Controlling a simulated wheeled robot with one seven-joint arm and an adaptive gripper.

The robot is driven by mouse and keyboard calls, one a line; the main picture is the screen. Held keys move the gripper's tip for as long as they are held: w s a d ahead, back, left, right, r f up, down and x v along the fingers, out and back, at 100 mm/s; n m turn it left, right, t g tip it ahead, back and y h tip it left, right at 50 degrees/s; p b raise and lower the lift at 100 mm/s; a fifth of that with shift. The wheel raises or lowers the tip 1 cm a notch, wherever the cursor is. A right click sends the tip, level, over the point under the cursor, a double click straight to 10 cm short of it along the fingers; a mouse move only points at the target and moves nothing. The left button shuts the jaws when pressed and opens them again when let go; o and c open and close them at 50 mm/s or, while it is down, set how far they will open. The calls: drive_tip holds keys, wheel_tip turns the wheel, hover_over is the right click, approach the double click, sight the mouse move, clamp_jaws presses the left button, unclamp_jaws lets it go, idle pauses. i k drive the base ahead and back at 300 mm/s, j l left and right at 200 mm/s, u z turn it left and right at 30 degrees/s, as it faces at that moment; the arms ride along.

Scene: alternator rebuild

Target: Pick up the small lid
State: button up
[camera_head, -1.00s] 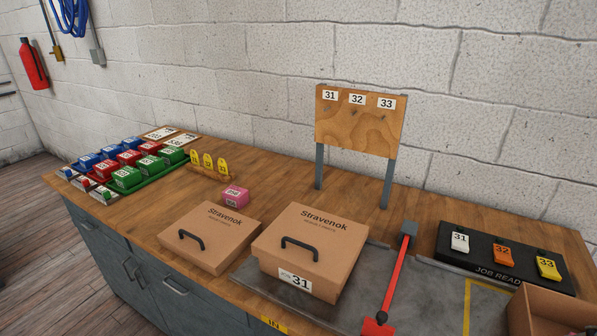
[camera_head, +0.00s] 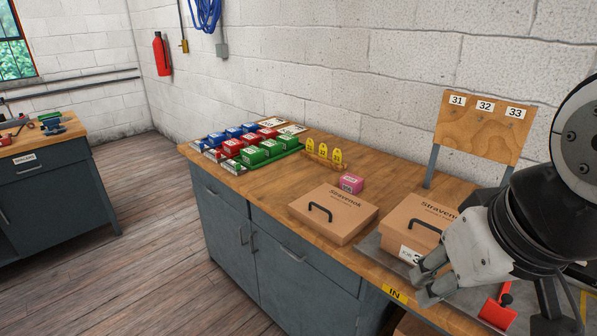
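A low, flat cardboard lid or box (camera_head: 352,222) marked Stravenok, with a black arched handle on top, lies on the wooden bench. To its right stands a taller cardboard box (camera_head: 398,241) with its own black handle and a number label on its front, partly hidden by my arm. My gripper (camera_head: 421,284) is at the lower right, in front of the taller box in the picture. Its fingers are apart with nothing visible between them, and it is well clear of the flat lid's handle.
Yellow numbered tags (camera_head: 323,152) and green, red and blue boxes (camera_head: 262,151) stand farther left. A numbered board (camera_head: 480,130) rises behind the taller box. A red-handled tool (camera_head: 497,309) lies below my arm.

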sight(335, 214)
drive_tip(key=i+j, duration=0.2)
drive_tip(key=j, duration=0.2)
drive_tip(key=i+j, duration=0.2)
drive_tip(key=j, duration=0.2)
drive_tip(key=i+j+u, duration=0.1)
drive_tip(key=j, duration=0.25)
drive_tip(key=i, duration=0.1)
